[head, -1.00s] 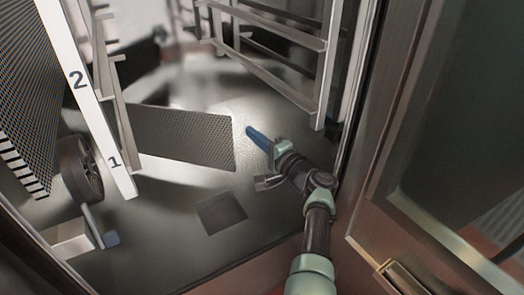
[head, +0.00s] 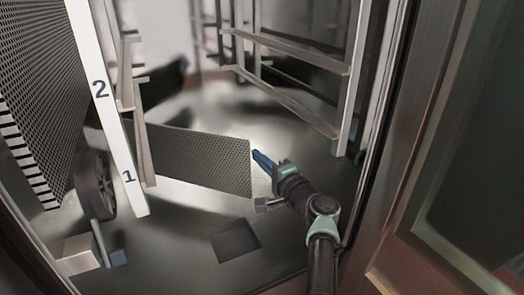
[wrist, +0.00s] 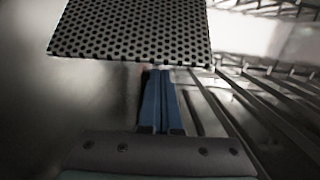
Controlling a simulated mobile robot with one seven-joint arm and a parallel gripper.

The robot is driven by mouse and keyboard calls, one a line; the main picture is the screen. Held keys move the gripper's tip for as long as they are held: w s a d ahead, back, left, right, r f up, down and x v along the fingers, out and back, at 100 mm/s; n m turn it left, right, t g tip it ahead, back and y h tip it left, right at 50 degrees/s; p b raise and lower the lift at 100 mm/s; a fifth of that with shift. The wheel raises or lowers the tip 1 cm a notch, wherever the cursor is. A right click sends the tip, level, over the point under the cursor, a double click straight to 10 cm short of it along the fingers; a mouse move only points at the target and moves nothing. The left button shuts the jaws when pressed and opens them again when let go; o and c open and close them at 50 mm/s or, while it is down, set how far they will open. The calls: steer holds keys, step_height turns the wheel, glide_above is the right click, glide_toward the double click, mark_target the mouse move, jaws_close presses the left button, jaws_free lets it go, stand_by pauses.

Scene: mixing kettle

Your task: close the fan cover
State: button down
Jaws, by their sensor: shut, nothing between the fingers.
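The fan cover (head: 200,160) is a perforated grey panel that stands out from the white post marked 1 and 2, swung open over the floor. In the wrist view the perforated panel (wrist: 130,28) fills the upper middle, just beyond my fingertips. My gripper (head: 259,158) has blue fingers, shut with nothing between them, beside the panel's free right edge. In the wrist view the shut fingers (wrist: 158,78) point at the panel's lower edge. I cannot tell whether they touch it.
A white numbered post (head: 108,110) stands at the left, with a wheel (head: 95,183) and a larger perforated panel (head: 30,80) beside it. Metal racks (head: 290,90) stand at the back right. A brown door frame (head: 420,240) is at the right. The floor between is mostly clear, with a dark square (head: 236,240).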

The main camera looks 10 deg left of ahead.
steer(key=shift+s+a, duration=0.15)
steer(key=shift+s, duration=0.4)
steer(key=shift+s, duration=0.1)
